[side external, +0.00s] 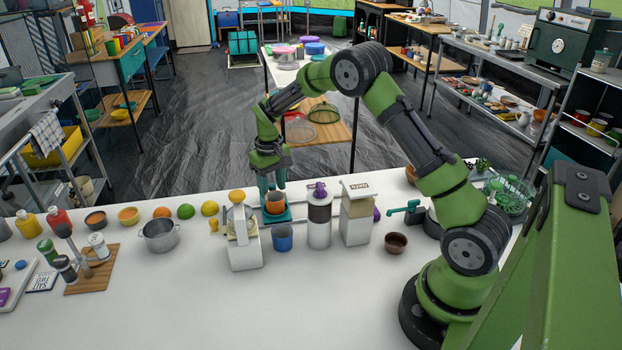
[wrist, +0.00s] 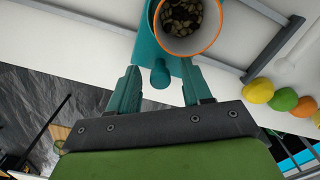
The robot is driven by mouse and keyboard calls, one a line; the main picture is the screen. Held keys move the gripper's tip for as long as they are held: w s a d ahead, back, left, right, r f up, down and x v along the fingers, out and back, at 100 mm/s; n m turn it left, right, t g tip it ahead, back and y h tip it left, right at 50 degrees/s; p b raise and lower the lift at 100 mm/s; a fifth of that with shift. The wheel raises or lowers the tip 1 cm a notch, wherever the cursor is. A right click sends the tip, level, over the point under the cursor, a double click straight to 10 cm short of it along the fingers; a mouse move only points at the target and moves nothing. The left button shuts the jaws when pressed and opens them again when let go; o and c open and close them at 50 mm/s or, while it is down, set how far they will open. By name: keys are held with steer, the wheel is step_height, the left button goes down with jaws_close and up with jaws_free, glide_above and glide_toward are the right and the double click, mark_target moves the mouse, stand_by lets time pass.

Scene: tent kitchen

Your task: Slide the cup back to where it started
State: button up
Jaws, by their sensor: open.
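A cup with an orange rim (wrist: 183,50) and dark granular contents is at the top of the wrist view. In the side view the orange-brown cup (side external: 275,203) stands upright on a teal base (side external: 285,217), which also shows in the wrist view (wrist: 150,47) with a rounded knob. My gripper (side external: 271,186) is low behind the cup; in the wrist view its teal fingers (wrist: 162,72) are apart, on either side of the knob. The fingers look empty. Whether they touch the base or knob is unclear. A blue cup (side external: 282,238) stands nearer the camera.
A white juicer-like device (side external: 242,240), a dark-banded canister (side external: 319,222) and a cream dispenser (side external: 355,215) stand close by. A brown bowl (side external: 396,243) is to the right. Fruit and a metal pot (side external: 160,236) are left. The white counter's front (side external: 270,310) is clear.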

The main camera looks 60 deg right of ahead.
steer(key=shift+r, duration=3.45)
steer(key=shift+f, duration=0.25)
steer(key=s+a+r+t, duration=0.2)
steer(key=s+a+r, duration=0.3)
steer(key=s, duration=0.3)
steer(key=s+a+r+t+y, duration=0.1)
steer(key=s+a+r, duration=0.3)
steer(key=s, duration=0.5)
steer(key=s+a+r+m+t+y, duration=0.1)
steer(key=s+a+r+t, duration=0.3)
steer(key=s, duration=0.4)
steer(key=shift+s+a+r, duration=0.25)
steer(key=shift+a+r, duration=0.6)
steer(key=shift+r, duration=0.2)
